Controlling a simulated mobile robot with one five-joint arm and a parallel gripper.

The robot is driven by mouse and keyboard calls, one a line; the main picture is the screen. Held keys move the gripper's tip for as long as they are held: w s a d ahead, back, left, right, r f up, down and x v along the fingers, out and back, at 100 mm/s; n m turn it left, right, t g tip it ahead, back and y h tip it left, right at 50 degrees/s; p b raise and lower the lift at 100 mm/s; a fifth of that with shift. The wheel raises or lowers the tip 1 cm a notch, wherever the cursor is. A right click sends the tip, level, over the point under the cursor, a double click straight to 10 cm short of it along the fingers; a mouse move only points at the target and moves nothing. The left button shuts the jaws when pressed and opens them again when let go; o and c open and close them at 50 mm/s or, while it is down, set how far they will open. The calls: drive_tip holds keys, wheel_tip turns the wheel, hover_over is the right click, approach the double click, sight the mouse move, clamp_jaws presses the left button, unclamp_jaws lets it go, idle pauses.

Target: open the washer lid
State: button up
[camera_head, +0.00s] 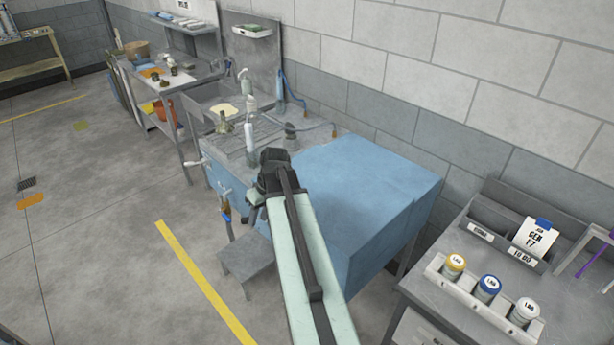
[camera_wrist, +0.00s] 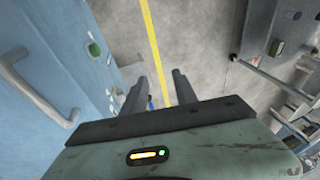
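The washer appears to be the large blue box (camera_head: 375,185) right of the sink bench in the head view; its top looks flat and closed. In the wrist view a blue panel (camera_wrist: 30,25) at left carries a pale grey bar handle (camera_wrist: 42,92). I cannot tell for sure whether this is the lid handle. My gripper (camera_wrist: 153,82) points downward, its two dark fingers apart with nothing held between them. The handle is left of the fingers and apart from them. In the head view my arm hides the box's front and most of the gripper.
A sink bench (camera_head: 225,160) with bottles and a lever stands left of the box. A small grey step (camera_head: 247,262) is on the floor in front. A grey table (camera_head: 450,265) with labelled jars (camera_head: 488,287) stands right.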

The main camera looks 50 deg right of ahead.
drive_tip(key=s+d+r+t+p, duration=0.15)
drive_tip(key=s+d+r, duration=0.25)
drive_tip(key=d, duration=0.5)
drive_tip(key=s+d+r+t+p, duration=0.1)
drive_tip(key=s+d+r+p, duration=0.25)
drive_tip(key=d, duration=0.55)
drive_tip(key=b+x, duration=0.4)
drive_tip(key=b, duration=0.1)
drive_tip(key=b+x, duration=0.2)
drive_tip(key=x, duration=0.1)
drive_tip(key=shift+s+a+f+b, duration=0.1)
drive_tip(key=shift+s+f+b, duration=0.05)
drive_tip(key=shift+s+b, duration=0.2)
drive_tip(key=shift+w+a+f+b, duration=0.1)
drive_tip(key=shift+w+f+b, duration=0.15)
drive_tip(key=shift+w+b, duration=0.05)
drive_tip(key=shift+r, duration=0.1)
clamp_jaws()
